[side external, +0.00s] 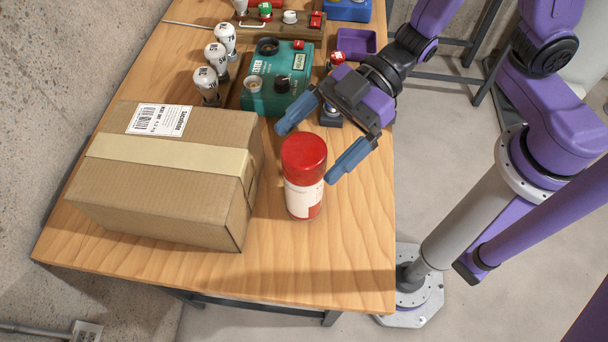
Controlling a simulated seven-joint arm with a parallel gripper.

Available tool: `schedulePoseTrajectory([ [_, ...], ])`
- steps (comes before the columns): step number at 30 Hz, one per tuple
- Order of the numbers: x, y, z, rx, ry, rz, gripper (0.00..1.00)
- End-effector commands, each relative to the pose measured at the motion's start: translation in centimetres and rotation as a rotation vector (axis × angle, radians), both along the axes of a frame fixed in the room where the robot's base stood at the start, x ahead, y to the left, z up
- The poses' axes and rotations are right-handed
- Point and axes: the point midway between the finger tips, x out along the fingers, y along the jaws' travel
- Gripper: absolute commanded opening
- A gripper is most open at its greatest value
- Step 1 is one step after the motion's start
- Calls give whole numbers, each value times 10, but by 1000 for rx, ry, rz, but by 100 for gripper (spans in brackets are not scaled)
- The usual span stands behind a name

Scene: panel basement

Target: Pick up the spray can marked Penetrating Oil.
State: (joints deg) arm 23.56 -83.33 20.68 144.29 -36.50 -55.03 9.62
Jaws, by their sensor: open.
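A spray can (304,177) with a red cap and a white label stands upright on the wooden table, to the right of a cardboard box. Its marking cannot be read from this view. My gripper (311,154) is open, with its blue fingers apart on either side of the can's red cap in the picture. One finger is at the upper left of the cap and the other at its right. I cannot tell whether either finger touches the can. The gripper holds nothing.
The cardboard box (160,190) stands close to the can's left. Behind are a teal control box (277,85), several light bulbs (216,58) and a purple tray (356,42). The table (345,255) is bare in front of the can, up to its front and right edges.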

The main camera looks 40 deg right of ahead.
Motion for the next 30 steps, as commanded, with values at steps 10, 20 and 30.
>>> schedulePoseTrajectory([
  [10, -1, 36, -17, 0, -1, 4, 99],
  [20, -1, 38, -17, 0, -1, 1, 80],
  [30, -1, 38, -16, 2, -1, 3, 10],
])
